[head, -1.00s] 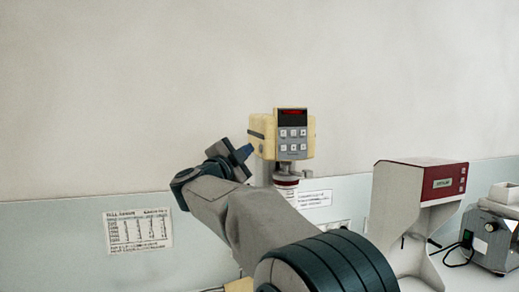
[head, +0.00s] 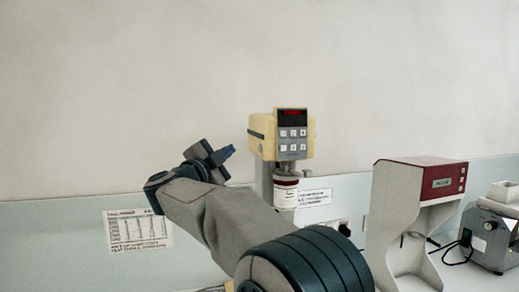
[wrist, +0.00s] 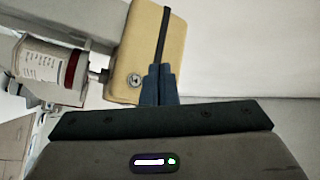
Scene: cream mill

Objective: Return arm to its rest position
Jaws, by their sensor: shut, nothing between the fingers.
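My arm reaches up from the bottom of the head view, with my gripper (head: 226,153) at its end, raised in front of the wall. The gripper's blue fingers are shut with nothing between them. They point right, toward the cream-yellow mill head (head: 265,136), with a gap between in the head view. In the wrist view the shut fingers (wrist: 158,86) overlap the edge of the mill head (wrist: 145,50); whether they touch cannot be told there. A white container with a dark red band (head: 286,190) hangs under the mill head and also shows in the wrist view (wrist: 45,68).
A grey-white machine with a red top (head: 420,200) stands right of the mill. A smaller grey device (head: 490,238) with a cable is at the far right. A printed chart (head: 138,231) is on the wall panel at left. Space above and left of my gripper is clear.

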